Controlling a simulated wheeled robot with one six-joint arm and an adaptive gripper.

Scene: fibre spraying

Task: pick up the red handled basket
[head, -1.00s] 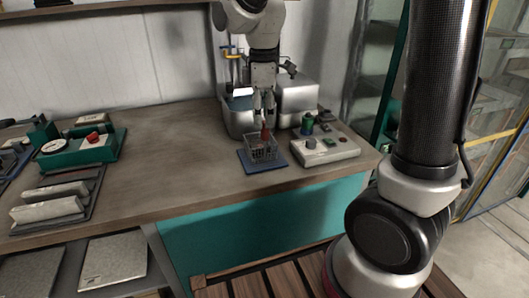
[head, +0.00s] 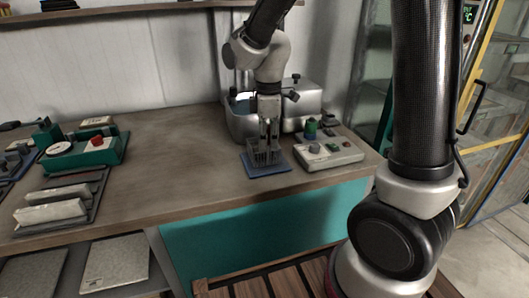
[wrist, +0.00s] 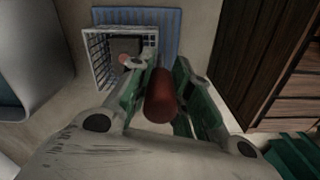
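The wire basket (head: 263,155) stands on the small blue mat (head: 250,170) on the worktop. In the wrist view its pale mesh (wrist: 100,58) is at the upper left, with a dark block inside. Its red handle (wrist: 160,97) shows in the wrist view, pointing towards the camera between the two fingers. My gripper (head: 269,137) points down over the basket. In the wrist view the fingers (wrist: 163,75) stand on either side of the handle with a narrow gap, seemingly not clamped on it. In the head view the fingers hide the handle.
A metal tank (head: 243,122) and a steel box (head: 303,98) stand behind the basket. A control box (head: 330,156) with knobs is close on its right. A green device (head: 85,152) and trays are at the left. The worktop between is clear.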

